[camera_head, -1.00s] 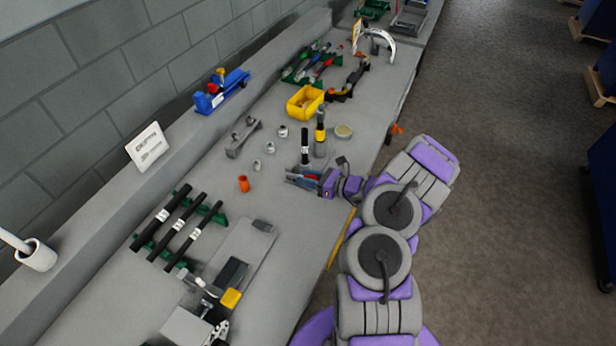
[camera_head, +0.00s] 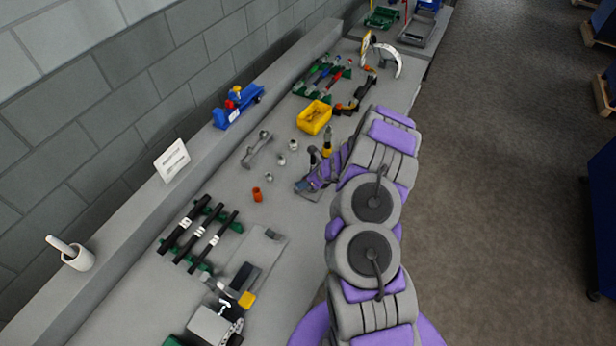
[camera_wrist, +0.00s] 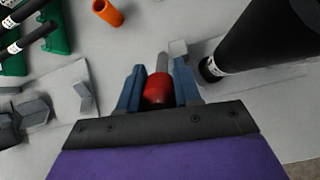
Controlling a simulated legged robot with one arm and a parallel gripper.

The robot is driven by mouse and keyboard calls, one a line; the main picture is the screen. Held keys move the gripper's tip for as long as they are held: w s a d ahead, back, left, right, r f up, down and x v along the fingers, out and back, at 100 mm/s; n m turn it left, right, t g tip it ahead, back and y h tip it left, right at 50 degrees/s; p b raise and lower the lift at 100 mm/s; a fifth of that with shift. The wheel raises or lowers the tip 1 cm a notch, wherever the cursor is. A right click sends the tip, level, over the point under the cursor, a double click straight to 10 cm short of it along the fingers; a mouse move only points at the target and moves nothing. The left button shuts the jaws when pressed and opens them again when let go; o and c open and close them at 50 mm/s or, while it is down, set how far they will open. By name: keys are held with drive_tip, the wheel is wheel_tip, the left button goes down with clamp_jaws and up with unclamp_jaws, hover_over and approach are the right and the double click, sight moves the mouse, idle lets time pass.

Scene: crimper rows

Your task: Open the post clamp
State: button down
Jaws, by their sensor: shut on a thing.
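The post clamp's lever shows in the wrist view as a short grey rod (camera_wrist: 162,62) with a red ball knob (camera_wrist: 157,90). My gripper (camera_wrist: 157,80) is shut on the red knob, with one blue-grey finger on each side. Just right of it stands a thick black post (camera_wrist: 262,40) with a white label near its foot. In the head view my gripper (camera_head: 310,184) is low over the bench, and my wrist and arm hide most of the clamp and post. The clamp's jaw cannot be made out.
Black tubes lie on green racks (camera_head: 208,264) at the near left. A yellow bin (camera_head: 314,117) and small grey fittings (camera_head: 293,145) stand farther along the bench. The aisle floor (camera_head: 500,200) at right is clear.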

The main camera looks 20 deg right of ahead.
drive_tip(key=shift+w+a+r+h+p, duration=0.1)
drive_tip(key=shift+w+r+h+p, duration=0.25)
drive_tip(key=shift+p, duration=0.3)
drive_tip(key=shift+g, duration=0.3)
drive_tip(key=c, duration=1.2)
unclamp_jaws()
drive_tip(key=shift+o, duration=0.7)
drive_tip(key=shift+f, duration=0.2)
drive_tip(key=shift+r, duration=0.1)
drive_tip(key=p+v, duration=0.1)
drive_tip(key=v, duration=1.6)
